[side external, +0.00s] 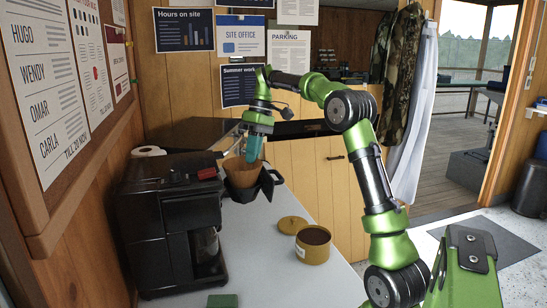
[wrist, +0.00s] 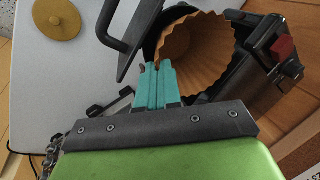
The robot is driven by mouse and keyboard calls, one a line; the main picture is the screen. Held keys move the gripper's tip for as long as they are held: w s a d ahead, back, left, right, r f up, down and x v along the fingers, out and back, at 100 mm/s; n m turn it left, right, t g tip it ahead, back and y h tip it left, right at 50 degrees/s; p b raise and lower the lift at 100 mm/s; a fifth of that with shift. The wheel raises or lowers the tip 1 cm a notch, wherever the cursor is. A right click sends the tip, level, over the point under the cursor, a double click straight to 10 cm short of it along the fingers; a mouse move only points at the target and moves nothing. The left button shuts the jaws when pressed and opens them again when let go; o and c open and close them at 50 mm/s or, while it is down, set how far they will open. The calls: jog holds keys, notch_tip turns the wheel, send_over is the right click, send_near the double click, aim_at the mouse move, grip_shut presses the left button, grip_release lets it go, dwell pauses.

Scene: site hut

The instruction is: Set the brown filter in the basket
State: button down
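The brown filter (side external: 242,173) is a fluted paper cone, open side up, at the far end of the counter. In the wrist view the filter (wrist: 197,48) overlaps the black basket (wrist: 153,42), whose handle points to the left. My gripper (side external: 252,157) points down at the filter's rim. Its teal fingers (wrist: 157,72) are close together, apparently with the filter's near wall pinched between them.
The black coffee machine (side external: 165,215) stands left of the filter, with a red part on top. A tan canister (side external: 313,246) of dark grounds and its round lid (side external: 292,225) stand on the right of the counter. A green block (side external: 222,300) lies in front.

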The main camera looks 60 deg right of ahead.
jog(key=shift+f, duration=0.9)
jog(key=shift+f, duration=0.25)
jog(key=c, duration=1.6)
grip_release()
